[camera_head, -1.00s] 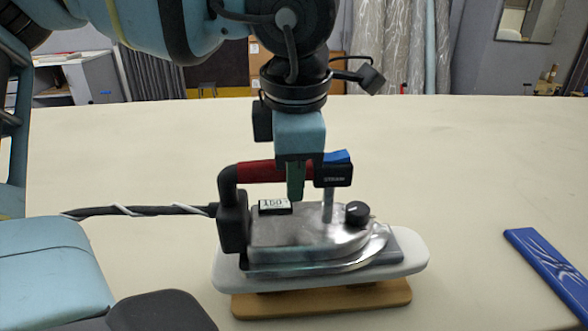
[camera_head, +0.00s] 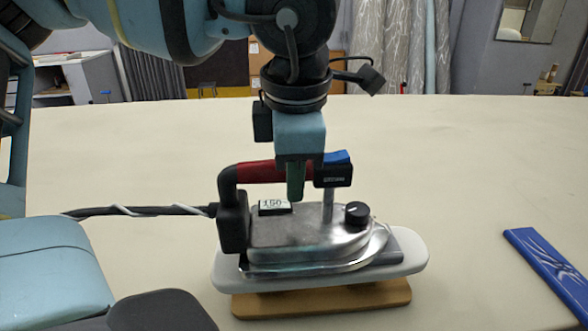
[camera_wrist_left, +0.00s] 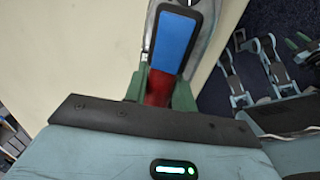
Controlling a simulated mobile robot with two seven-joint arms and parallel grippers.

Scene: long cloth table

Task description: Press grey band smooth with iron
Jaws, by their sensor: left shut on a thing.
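The iron (camera_head: 290,232) has a metal body, a red handle and a black rear post. It sits flat over the small white pressing board (camera_head: 416,262) on a wooden base (camera_head: 330,300). A grey band (camera_head: 398,248) shows at the iron's right end; the rest of it is hidden under the iron. My left gripper (camera_head: 296,188) comes from above, its green fingers shut on the red handle. In the left wrist view the fingers (camera_wrist_left: 160,92) stand either side of the handle, below its blue top piece. My right gripper is not in view.
A black cord (camera_head: 140,210) with a white spiral runs left from the iron's rear. A blue patterned strip (camera_head: 550,272) lies on the cloth table (camera_head: 480,150) at the right. The table behind the board is clear.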

